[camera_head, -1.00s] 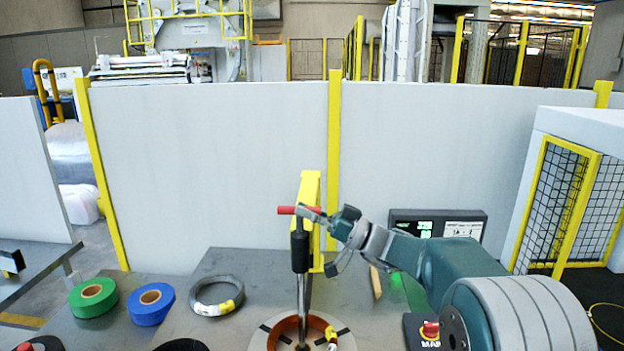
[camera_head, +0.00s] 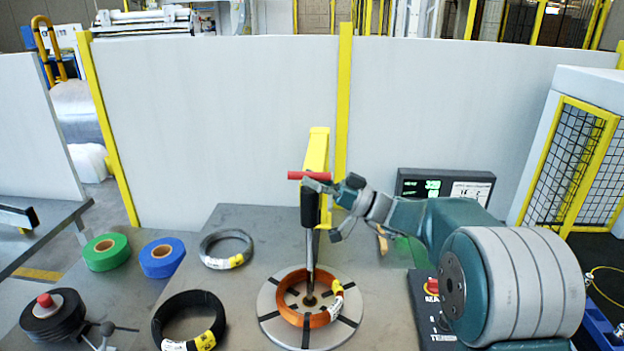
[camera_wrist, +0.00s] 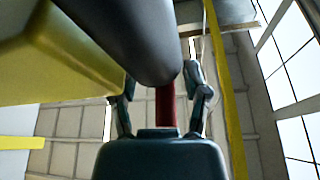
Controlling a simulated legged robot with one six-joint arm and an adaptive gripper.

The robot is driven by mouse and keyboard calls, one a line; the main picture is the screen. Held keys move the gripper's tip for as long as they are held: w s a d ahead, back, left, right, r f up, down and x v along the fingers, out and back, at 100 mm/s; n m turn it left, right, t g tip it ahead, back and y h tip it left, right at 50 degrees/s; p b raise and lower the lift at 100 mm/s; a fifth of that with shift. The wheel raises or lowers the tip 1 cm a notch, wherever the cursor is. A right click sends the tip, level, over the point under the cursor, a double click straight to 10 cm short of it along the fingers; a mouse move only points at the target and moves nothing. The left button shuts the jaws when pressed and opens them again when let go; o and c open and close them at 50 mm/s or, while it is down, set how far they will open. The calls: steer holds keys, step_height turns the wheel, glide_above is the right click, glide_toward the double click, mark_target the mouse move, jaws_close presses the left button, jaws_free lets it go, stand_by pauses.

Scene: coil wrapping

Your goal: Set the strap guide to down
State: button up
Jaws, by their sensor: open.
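The strap guide appears to be the upright with a black sleeve (camera_head: 310,208), a red crossbar handle (camera_head: 306,175) and a metal rod reaching down to the turntable. It stands in front of a yellow post (camera_head: 318,147). My gripper (camera_head: 324,185) is at the right side of the red handle. In the wrist view my gripper (camera_wrist: 160,84) is open, with the red handle (camera_wrist: 166,107) between its fingers. The dark sleeve (camera_wrist: 135,35) hides part of the space between the fingertips. Whether the fingers touch the handle cannot be told.
An orange coil (camera_head: 291,314) lies on the round turntable (camera_head: 268,309). A grey coil (camera_head: 229,259), a black coil (camera_head: 162,322), green tape (camera_head: 92,263) and blue tape (camera_head: 150,272) lie to the left. A display (camera_head: 447,187) and a red-button control box (camera_head: 424,310) stand to the right.

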steer(key=shift+d, duration=0.45)
steer(key=v, duration=1.1)
steer(key=shift+f, duration=0.2)
steer(key=s+a+f+m+g+h, duration=0.1)
steer(key=s+a+m+h, duration=0.15)
steer(key=s+h, duration=0.45)
steer(key=s+a+f+m+g+h, duration=0.15)
steer(key=s+m+h, duration=0.25)
steer(key=s, duration=0.7)
steer(key=s+d+f+m+t+h, duration=0.2)
steer(key=s+d+m+t+h, duration=0.1)
steer(key=s+d+m+h, duration=0.1)
steer(key=s+d+f+m+t+h, duration=0.2)
steer(key=s+d+m+t+h, duration=0.1)
steer(key=s+d+h, duration=0.4)
steer(key=s+d+m, duration=0.1)
steer(key=d, duration=0.1)
steer(key=shift+s+d+f, duration=0.25)
steer(key=shift+d+f, duration=0.15)
